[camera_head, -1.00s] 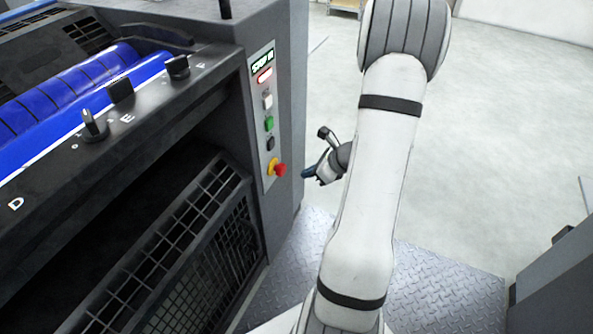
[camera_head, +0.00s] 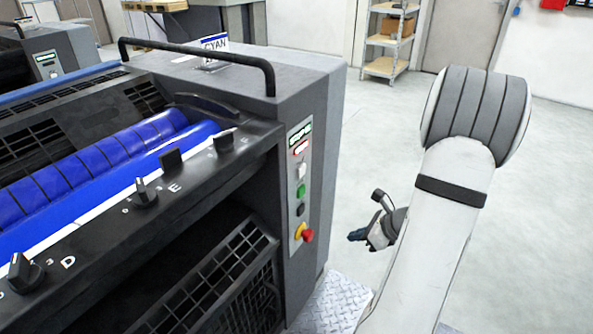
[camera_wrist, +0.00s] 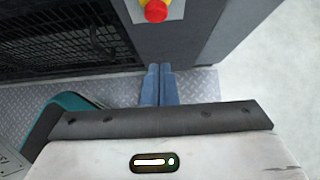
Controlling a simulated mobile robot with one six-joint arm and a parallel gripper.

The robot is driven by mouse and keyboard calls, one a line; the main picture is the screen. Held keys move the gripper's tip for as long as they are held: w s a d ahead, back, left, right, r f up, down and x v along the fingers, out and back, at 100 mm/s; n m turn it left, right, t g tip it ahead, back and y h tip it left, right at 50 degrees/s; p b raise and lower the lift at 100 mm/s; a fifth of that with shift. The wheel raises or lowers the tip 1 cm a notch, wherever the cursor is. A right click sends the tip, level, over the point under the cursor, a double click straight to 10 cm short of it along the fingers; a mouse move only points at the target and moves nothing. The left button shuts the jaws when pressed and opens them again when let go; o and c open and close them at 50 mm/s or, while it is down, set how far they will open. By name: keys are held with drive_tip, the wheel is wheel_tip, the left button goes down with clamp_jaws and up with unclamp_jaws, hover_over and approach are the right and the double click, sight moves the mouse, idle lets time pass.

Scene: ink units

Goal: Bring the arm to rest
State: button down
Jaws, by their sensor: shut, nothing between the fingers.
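My gripper (camera_head: 357,235) is to the right of the ink unit's control panel in the head view, apart from it, with free floor behind. My arm (camera_head: 445,225) rises at the right of that view and partly hides the wrist. In the wrist view the two blue fingers (camera_wrist: 159,84) lie together, shut and empty. They point toward the base of the ink unit, below the red emergency stop button (camera_wrist: 155,10). That button also shows in the head view (camera_head: 307,236).
The cyan ink unit (camera_head: 328,120) fills the left, with blue rollers (camera_head: 90,165), knobs and a black handle bar (camera_head: 200,52). A tread-plate step (camera_head: 330,305) lies at its foot. A shelf rack (camera_head: 389,40) stands far back. The pale floor between is clear.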

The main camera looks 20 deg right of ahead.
drive_tip(key=a+r+n+g+y+p, duration=0.1)
drive_tip(key=a+r+n+g+p, duration=0.2)
drive_tip(key=a+r+n+p, duration=0.65)
drive_tip(key=s+a+r+n+h+p, duration=0.2)
drive_tip(key=s+a+r+n+p, duration=0.2)
drive_tip(key=r, duration=0.5)
drive_tip(key=s+a+r+n+g+h+p, duration=0.1)
drive_tip(key=s+a+r+n+h+p, duration=0.1)
drive_tip(key=r+n, duration=0.7)
drive_tip(key=s+a+r+n+h+p, duration=0.2)
drive_tip(key=s+a+r+n+p, duration=0.3)
drive_tip(key=r, duration=0.5)
drive_tip(key=a+n+p, duration=0.1)
drive_tip(key=a, duration=0.1)
drive_tip(key=shift+s+a+r+n+g, duration=0.3)
drive_tip(key=shift+a+r+n+g, duration=0.05)
drive_tip(key=shift+g, duration=0.05)
